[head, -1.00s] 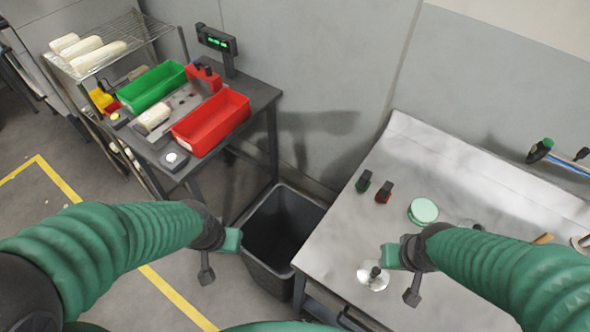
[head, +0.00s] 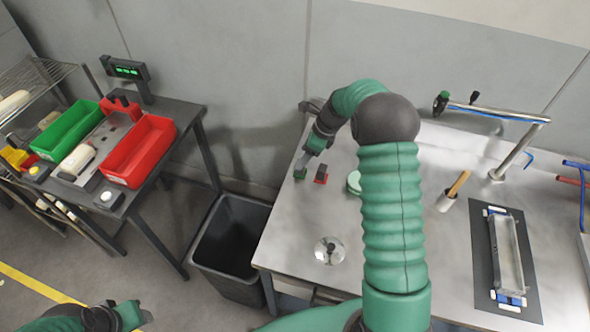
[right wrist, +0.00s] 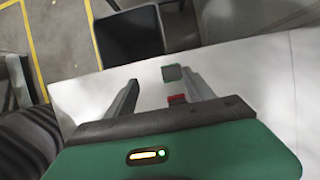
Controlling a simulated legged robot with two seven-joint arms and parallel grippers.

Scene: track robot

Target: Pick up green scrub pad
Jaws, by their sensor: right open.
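The green scrub pad (head: 300,173) is a small green block on the steel table near its left edge, beside a similar red block (head: 321,174). In the right wrist view the green pad (right wrist: 172,73) lies near the tips of my open fingers, closer to the right finger, with the red block (right wrist: 177,99) between the fingers. My right gripper (head: 308,160) is open and empty, just above the green pad; contact cannot be told. It also shows in the right wrist view (right wrist: 162,76). My left gripper (head: 140,317) is low at the left, partly cut off by the frame.
A round pale-green disc (head: 353,182) is partly hidden behind my right arm. A metal disc with a knob (head: 329,250) lies at the table's front. A dark bin (head: 233,240) stands left of the table. A black mat (head: 510,287) with a tray is at right.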

